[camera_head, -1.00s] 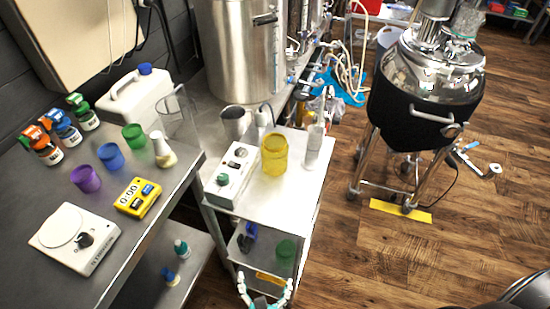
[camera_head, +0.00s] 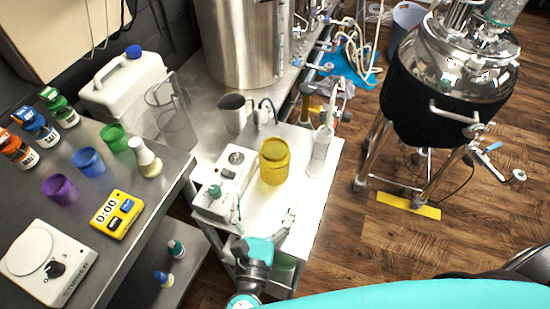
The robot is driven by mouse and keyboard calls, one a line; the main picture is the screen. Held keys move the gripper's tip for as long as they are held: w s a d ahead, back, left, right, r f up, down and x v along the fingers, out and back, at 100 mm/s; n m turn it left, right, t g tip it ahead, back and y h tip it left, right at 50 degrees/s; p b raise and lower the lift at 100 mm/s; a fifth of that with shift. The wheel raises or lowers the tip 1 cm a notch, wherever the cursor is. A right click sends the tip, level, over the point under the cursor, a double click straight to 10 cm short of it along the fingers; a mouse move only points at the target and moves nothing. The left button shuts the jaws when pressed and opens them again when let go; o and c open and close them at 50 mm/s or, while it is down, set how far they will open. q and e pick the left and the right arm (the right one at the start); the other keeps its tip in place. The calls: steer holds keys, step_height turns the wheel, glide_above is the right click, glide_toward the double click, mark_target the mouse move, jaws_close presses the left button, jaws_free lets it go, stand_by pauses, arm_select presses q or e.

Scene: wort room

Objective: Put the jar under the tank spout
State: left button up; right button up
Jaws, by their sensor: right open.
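A yellow jar (camera_head: 274,162) stands upright on the white top of a small cart (camera_head: 312,195). My right gripper (camera_head: 264,212) is open and empty over the front part of the cart top, its fingers pointing at the jar and a little short of it. My left gripper is not in view. A steel tank (camera_head: 238,45) stands behind the cart, with valves and hoses on its right. A black-jacketed steel tank (camera_head: 428,100) on legs stands at the right, with a blue-handled valve (camera_head: 490,148) low on its right side. I cannot tell which spout is meant.
A white device (camera_head: 225,182) sits left of the jar and a white bottle (camera_head: 320,150) right of it. The left bench holds a scale (camera_head: 50,262), a yellow timer (camera_head: 117,214), coloured cups and bottles. A yellow floor strip (camera_head: 408,206) lies before the jacketed tank; wooden floor is clear around it.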

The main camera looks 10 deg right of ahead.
mark_target(271, 170)
steer(key=p+x, duration=0.1)
steer(key=x, duration=0.5)
steer(key=shift+r, duration=0.1)
steer(key=shift+x, duration=1.15)
steer(key=shift+w+d+p, duration=0.1)
steer(key=shift+w+p, duration=0.15)
steer(key=shift+p, duration=0.05)
steer(key=x, duration=0.1)
steer(key=p+x, duration=0.1)
steer(key=x, duration=0.1)
steer(key=shift+w+d+r, duration=0.2)
steer(key=shift+d, duration=0.15)
steer(key=shift+w+d+f, duration=0.1)
steer(key=shift+w+d, duration=0.05)
steer(key=shift+w, duration=0.35)
steer(key=c, duration=1.4)
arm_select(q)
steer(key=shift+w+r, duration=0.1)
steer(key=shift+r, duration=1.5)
arm_select(e)
steer(key=shift+c, duration=0.6)
